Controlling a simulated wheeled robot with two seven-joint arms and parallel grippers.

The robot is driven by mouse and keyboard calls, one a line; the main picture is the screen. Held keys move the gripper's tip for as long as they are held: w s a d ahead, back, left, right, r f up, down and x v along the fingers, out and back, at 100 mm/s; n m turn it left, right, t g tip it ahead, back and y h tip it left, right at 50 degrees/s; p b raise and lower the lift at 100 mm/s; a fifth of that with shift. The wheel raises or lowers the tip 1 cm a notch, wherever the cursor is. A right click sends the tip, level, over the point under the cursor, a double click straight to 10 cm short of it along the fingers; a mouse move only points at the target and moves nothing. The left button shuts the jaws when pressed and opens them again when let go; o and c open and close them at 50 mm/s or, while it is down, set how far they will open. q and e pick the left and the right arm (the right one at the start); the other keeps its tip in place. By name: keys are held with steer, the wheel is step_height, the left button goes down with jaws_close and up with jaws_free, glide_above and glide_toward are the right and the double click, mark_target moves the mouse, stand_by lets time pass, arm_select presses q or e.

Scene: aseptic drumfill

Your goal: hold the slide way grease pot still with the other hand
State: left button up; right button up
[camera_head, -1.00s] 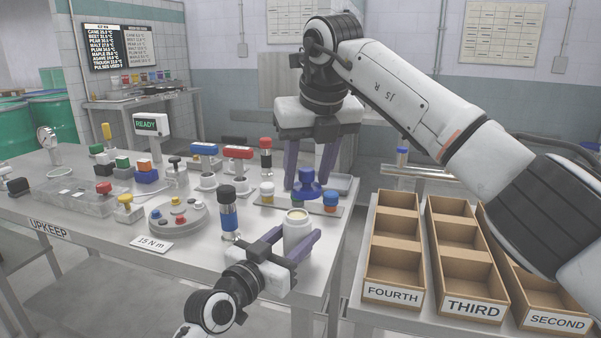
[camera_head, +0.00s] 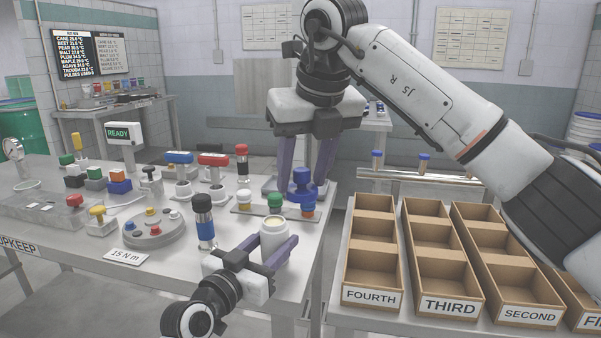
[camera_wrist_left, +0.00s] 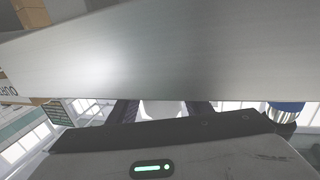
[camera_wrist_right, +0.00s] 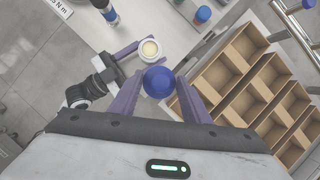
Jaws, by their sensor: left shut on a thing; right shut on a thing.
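The slide way grease pot is taken to be the white open pot (camera_head: 273,241) near the table's front right edge, upright, with cream-coloured contents in its mouth. My left gripper (camera_head: 262,254) is shut around its sides. The pot's open top also shows in the right wrist view (camera_wrist_right: 149,48); in the left wrist view only a white part (camera_wrist_left: 162,110) shows between the fingers. My right gripper (camera_head: 303,188) is shut on a blue lid-like piece (camera_head: 301,181), above and behind the pot in the head view and apart from it. This piece shows round in the right wrist view (camera_wrist_right: 158,82).
A blue-banded cylinder with a black top (camera_head: 205,224) stands just left of the pot. A round button base (camera_head: 150,228) lies further left. Wooden bins (camera_head: 372,278) stand on the right.

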arm_select(q)
steer(key=o, duration=1.3)
steer(key=shift+f, duration=0.45)
steer(key=shift+c, duration=0.2)
arm_select(e)
steer(key=shift+w+f, duration=0.1)
arm_select(q)
steer(key=shift+r, duration=0.2)
